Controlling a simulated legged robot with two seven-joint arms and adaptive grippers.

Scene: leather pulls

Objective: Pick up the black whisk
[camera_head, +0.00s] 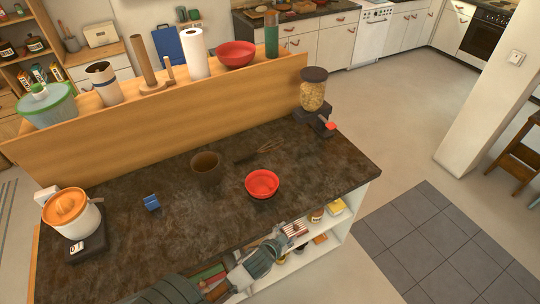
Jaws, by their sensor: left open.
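A dark whisk (261,150) lies on the dark stone countertop (225,240), toward the back, between a brown cup and the dispenser. Its wires are at the right and its handle points left; it is hard to make out against the dark top. My left gripper (279,240) is at the front edge of the counter, low in the picture. It is open, with nothing seen in it, and is well apart from the whisk. The red bowl is between them. My right gripper is not in view.
A red bowl (262,183) and brown cup (206,168) stand near the whisk. A cereal dispenser (313,90) is at the back right, a small blue object (151,202) at the left, an orange-lidded appliance (70,212) far left. A wooden ledge (170,120) rises behind.

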